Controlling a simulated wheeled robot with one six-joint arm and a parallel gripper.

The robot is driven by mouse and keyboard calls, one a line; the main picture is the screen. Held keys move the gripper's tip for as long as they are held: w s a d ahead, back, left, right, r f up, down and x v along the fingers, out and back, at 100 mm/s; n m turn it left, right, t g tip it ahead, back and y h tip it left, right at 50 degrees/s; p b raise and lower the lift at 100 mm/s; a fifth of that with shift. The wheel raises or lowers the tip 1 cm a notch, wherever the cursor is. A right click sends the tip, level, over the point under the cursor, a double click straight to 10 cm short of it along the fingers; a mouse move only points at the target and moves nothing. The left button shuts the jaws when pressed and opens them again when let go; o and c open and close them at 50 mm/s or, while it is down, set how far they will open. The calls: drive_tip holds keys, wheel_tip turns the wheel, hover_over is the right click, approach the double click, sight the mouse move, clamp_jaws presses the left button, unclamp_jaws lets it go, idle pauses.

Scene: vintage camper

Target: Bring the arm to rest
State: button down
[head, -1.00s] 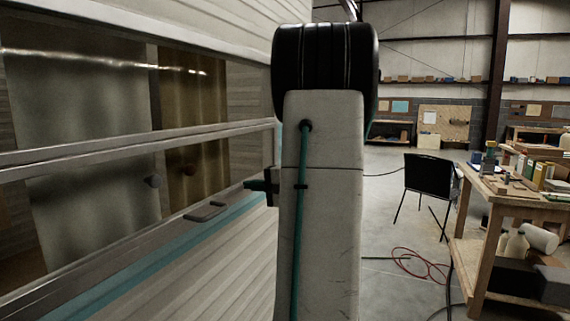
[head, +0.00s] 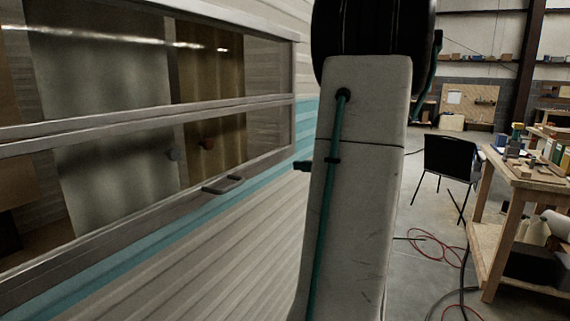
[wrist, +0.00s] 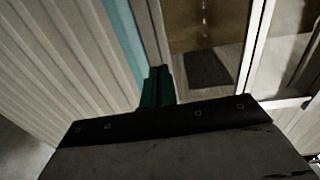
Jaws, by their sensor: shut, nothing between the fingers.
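My arm stands upright in the middle of the head view, a pale link with a dark joint above it. My gripper (wrist: 157,88) shows in the wrist view with its dark green fingers together and nothing between them. In the head view only a small dark tip of it (head: 302,165) shows at the left edge of my arm; the rest is hidden. The tip appears in front of the camper wall (head: 250,235). I cannot tell the gap between them.
The camper window (head: 105,140) fills the left, with a metal handle (head: 222,184) on its lower frame. A black chair (head: 450,165), a workbench (head: 535,175) with several items, and a red cable (head: 436,246) are on the right. Open floor lies between.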

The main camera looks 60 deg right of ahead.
drive_tip(key=shift+s+d, duration=0.1)
drive_tip(key=shift+s, duration=1.4)
drive_tip(key=a+f+n+g+y, duration=0.1)
drive_tip(key=a+f+g+y, duration=0.2)
drive_tip(key=a, duration=0.4)
drive_tip(key=w+a+f+n+g+y, duration=0.1)
drive_tip(key=a+f+g, duration=0.25)
drive_tip(key=a, duration=0.45)
drive_tip(key=a+f+n+g+y, duration=0.1)
drive_tip(key=a+f+n+g, duration=0.1)
drive_tip(key=a+g, duration=0.4)
drive_tip(key=s+a+n+g+h, duration=0.1)
drive_tip(key=s+a+n+h, duration=0.2)
drive_tip(key=a+n, duration=0.3)
drive_tip(key=s+a+r+n+g+h, duration=0.1)
drive_tip(key=a+n, duration=0.6)
drive_tip(key=a, duration=0.9)
drive_tip(key=shift+s+a+r+g+h, duration=0.25)
drive_tip(key=shift+s+g+h, duration=0.3)
drive_tip(key=shift+s+h, duration=0.45)
